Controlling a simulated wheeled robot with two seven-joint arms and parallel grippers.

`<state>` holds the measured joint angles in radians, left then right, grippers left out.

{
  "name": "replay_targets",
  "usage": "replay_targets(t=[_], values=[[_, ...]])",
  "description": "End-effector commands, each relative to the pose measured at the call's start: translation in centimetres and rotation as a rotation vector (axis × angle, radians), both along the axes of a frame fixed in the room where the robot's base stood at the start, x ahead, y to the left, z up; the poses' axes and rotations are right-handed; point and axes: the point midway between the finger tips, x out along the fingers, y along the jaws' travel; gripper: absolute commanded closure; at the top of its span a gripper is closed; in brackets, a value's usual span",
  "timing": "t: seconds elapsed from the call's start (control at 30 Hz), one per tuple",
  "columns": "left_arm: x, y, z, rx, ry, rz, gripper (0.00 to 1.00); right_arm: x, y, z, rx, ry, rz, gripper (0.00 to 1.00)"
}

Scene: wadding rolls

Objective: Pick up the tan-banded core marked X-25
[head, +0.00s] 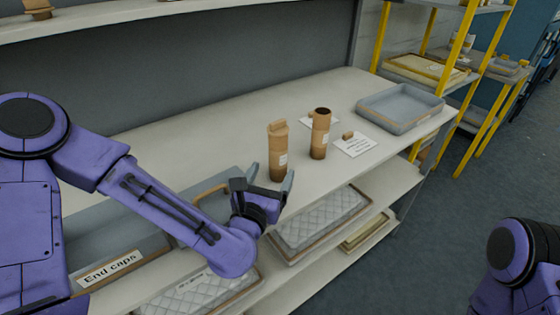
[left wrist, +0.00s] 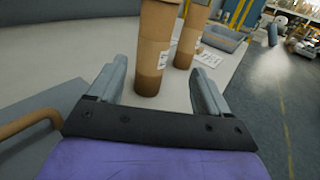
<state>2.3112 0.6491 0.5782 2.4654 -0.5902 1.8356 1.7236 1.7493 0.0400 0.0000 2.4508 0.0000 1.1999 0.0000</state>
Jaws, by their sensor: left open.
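Two brown cardboard cores stand upright on the pale bench. The left core (head: 278,152) has a tan cap-like top, a small white label and a darker lower part. The right core (head: 320,136) has a dark open top, a white label and a darker base. The labels are too small to read, so I cannot tell which is X-25. My left gripper (head: 264,184) is open and empty, just in front of the left core. In the left wrist view, that core (left wrist: 154,50) stands ahead between the fingers (left wrist: 158,80), apparently not gripped. The other core (left wrist: 191,38) is behind it, to the right.
White cards (head: 355,145) and a small brown piece (head: 348,135) lie right of the cores. A grey tray (head: 400,108) sits at the bench's right end. A grey "End caps" bin (head: 95,250) is at the front left. Quilted wadding (head: 320,218) lies on the shelf below.

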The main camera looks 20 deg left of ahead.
Motion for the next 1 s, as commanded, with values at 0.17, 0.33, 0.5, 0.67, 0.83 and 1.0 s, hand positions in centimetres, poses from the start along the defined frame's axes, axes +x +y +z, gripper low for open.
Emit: replay_targets(t=[0.17, 0.33, 0.5, 0.67, 0.83, 1.0], values=[[2.9, 0.2, 0.2, 0.001, 0.000, 0.006, 0.21, 0.1, 0.0, 1.2, 0.000, -0.001, 0.000, 0.57], [5.2, 0.2, 0.2, 0.002, 0.000, 0.004, 0.21, 0.1, 0.0, 1.8, 0.000, -0.002, 0.000, 0.57], [8.0, 0.8, 0.9, 0.004, 0.001, 0.003, 0.21, 0.0, 0.0, 3.9, 0.000, -0.001, 0.000, 0.57], [10.2, 0.8, 0.6, 0.002, 0.000, 0.001, 0.21, 0.0, 0.0, 4.4, 0.000, -0.002, 0.000, 0.57], [10.5, 0.8, 0.3, 0.001, 0.001, 0.000, 0.21, 0.0, 0.0, 4.3, 0.000, -0.001, 0.000, 0.57], [10.5, 0.7, 0.3, 0.001, 0.000, 0.000, 0.54, 0.0, 0.0, 4.2, 0.000, -0.001, 0.000, 0.57]])
